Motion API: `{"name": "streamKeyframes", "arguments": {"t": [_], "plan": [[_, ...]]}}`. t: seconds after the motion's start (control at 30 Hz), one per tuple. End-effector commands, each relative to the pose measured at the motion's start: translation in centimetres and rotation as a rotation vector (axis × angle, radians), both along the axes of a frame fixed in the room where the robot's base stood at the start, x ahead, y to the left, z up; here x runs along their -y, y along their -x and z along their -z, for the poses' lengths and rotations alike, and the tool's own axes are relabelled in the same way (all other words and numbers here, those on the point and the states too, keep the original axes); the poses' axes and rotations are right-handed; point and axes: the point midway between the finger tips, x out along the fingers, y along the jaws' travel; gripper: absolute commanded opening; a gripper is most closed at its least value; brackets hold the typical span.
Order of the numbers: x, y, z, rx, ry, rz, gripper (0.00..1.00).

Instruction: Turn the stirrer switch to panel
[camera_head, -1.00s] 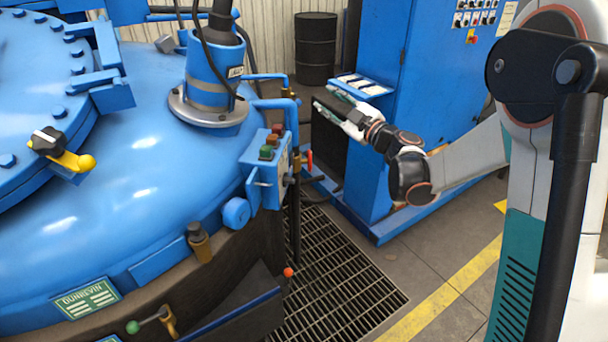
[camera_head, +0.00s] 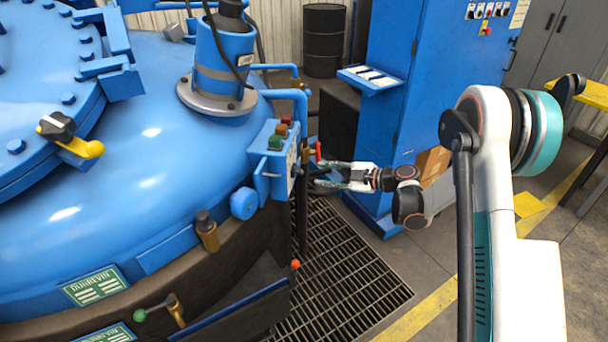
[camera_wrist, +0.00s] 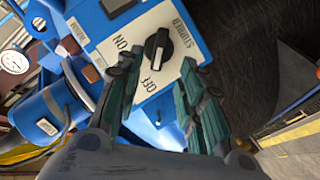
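The stirrer switch (camera_wrist: 158,45) is a black knob on a white plate marked STIRRER in the wrist view. ON and OFF are readable on the plate; I see no panel label. The knob's white mark appears to face OFF. In the head view my gripper (camera_head: 327,176) is close to the box's right side. Whether it touches is unclear.
Red, brown and green buttons (camera_head: 275,137) top the box. A red-handled valve (camera_head: 319,152) is close to my gripper. A blue pipe (camera_head: 295,100) rises behind the box. A tall blue cabinet (camera_head: 420,85) stands to the right. Floor grating (camera_head: 345,275) lies below.

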Motion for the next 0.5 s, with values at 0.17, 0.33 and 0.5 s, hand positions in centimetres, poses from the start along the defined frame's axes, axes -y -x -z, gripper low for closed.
{"name": "streamKeyframes", "arguments": {"t": [0.17,0.33,0.5], "plan": [[-3.3,-1.5,1.2,0.001,0.000,-0.004,0.35],[-5.7,-2.7,1.9,0.001,0.000,-0.002,0.35],[-7.2,-3.6,2.4,0.001,0.000,-0.001,0.35]]}}
